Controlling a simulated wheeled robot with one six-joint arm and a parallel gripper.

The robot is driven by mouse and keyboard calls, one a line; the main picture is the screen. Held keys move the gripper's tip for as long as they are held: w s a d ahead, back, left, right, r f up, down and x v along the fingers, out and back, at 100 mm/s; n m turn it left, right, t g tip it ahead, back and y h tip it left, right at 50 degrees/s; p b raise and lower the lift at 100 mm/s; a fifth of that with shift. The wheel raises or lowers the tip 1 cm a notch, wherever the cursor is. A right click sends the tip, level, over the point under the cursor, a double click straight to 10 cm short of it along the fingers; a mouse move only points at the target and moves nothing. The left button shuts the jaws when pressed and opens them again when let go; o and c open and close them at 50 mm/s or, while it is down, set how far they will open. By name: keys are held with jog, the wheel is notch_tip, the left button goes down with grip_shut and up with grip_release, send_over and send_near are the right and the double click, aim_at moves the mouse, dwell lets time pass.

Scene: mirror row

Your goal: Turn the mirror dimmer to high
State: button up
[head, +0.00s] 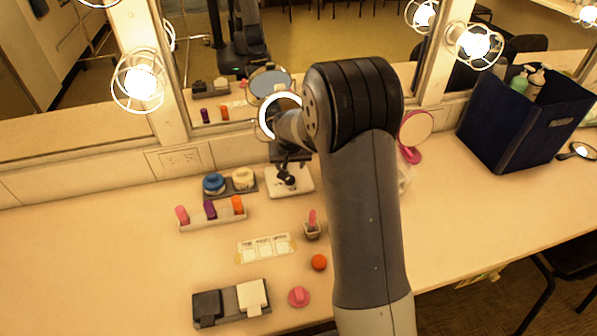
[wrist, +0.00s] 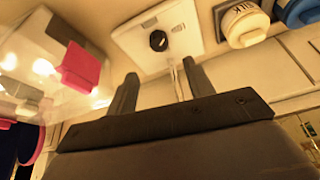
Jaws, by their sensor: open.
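The mirror dimmer is a white plate (head: 302,186) lying on the counter below the mirror, with a round black knob (wrist: 158,40). The plate also shows at the top middle of the wrist view (wrist: 185,42). My gripper (wrist: 160,68) is open, its two dark fingers apart with nothing between them. The fingers point toward the knob, which appears just beyond their tips, not between them. In the head view my gripper (head: 290,158) is just behind and above the plate, partly hidden by my arm. The knob's setting cannot be read.
Blue (head: 213,184) and cream (head: 244,179) jars stand left of the dimmer. A holder with coloured sticks (head: 212,221), a small pot (head: 312,230) and an orange ball (head: 319,262) lie nearer. A pink hand mirror (head: 414,130) and navy caddy (head: 500,125) stand right.

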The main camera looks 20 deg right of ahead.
aim_at(290, 177)
jog(key=p+x, duration=0.1)
jog(key=x, duration=0.8)
jog(key=shift+f, duration=0.35)
jog(key=c, duration=1)
jog(key=shift+n, duration=0.3)
jog(key=n+b, duration=0.1)
jog(key=n+y+b, duration=0.1)
jog(key=n+b, duration=0.1)
jog(key=shift+w+f+y, duration=0.1)
jog(key=shift+f+y, duration=0.1)
jog(key=shift+y, duration=0.1)
jog(key=n+y+b, duration=0.1)
jog(key=n+b, duration=0.3)
jog(key=b, duration=0.2)
jog(key=shift+d+g, duration=0.1)
jog(key=shift+g, duration=0.2)
jog(key=shift+r+n+g+y+b, duration=0.2)
jog(key=shift+n+g+y+b, duration=0.35)
jog(key=shift+n+b, duration=0.95)
jog(key=shift+y, duration=0.25)
